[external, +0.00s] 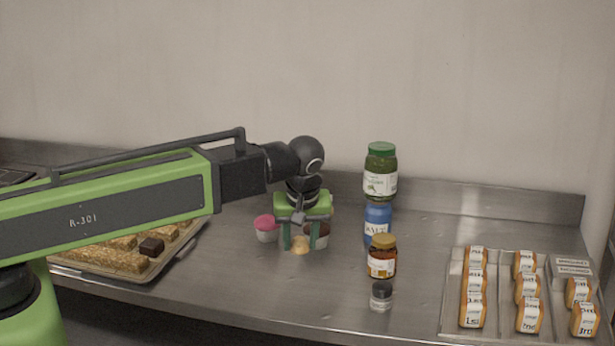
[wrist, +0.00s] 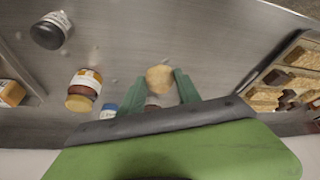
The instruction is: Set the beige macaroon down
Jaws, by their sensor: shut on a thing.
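The beige macaroon (external: 300,245) is a small tan lump low between the fingers of my gripper (external: 300,243) in the external view. My gripper points down and is shut on it, close to the steel counter. In the wrist view the macaroon (wrist: 159,77) shows between the tips of the two green fingers (wrist: 160,84). I cannot tell whether it touches the counter (external: 330,290).
A pink-topped cup (external: 266,228) and a dark-topped cup (external: 321,235) stand close by my gripper. To the right are a green-lidded jar (external: 380,172), a blue jar (external: 377,220), an amber jar (external: 382,258) and a small dark-lidded jar (external: 381,296).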

